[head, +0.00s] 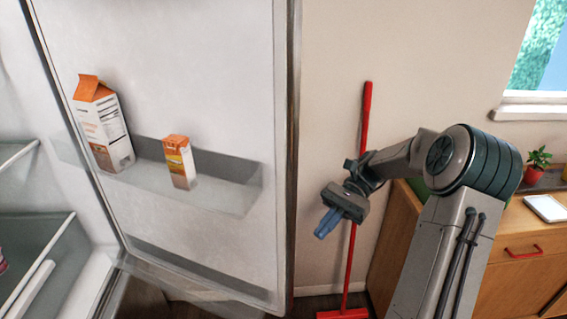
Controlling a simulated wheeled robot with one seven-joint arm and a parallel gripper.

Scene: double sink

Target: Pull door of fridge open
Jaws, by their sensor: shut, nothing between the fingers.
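The fridge door (200,85) stands wide open in the left half of the head view, its inner face toward me. Its shelf holds a large orange and white carton (103,125) and a small orange carton (180,162). The fridge interior with its shelves (35,255) shows at the far left. My gripper (322,234) is to the right of the door's free edge (291,150), apart from it in the picture. Its blue fingers are together with nothing between them. The door's outer face and handle are hidden.
A red broom (366,105) leans on the wall behind my gripper. A wooden cabinet (520,265) with a red handle stands at the right, bearing a potted plant (536,165) and a white tablet-like object (546,208). A window is at the top right.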

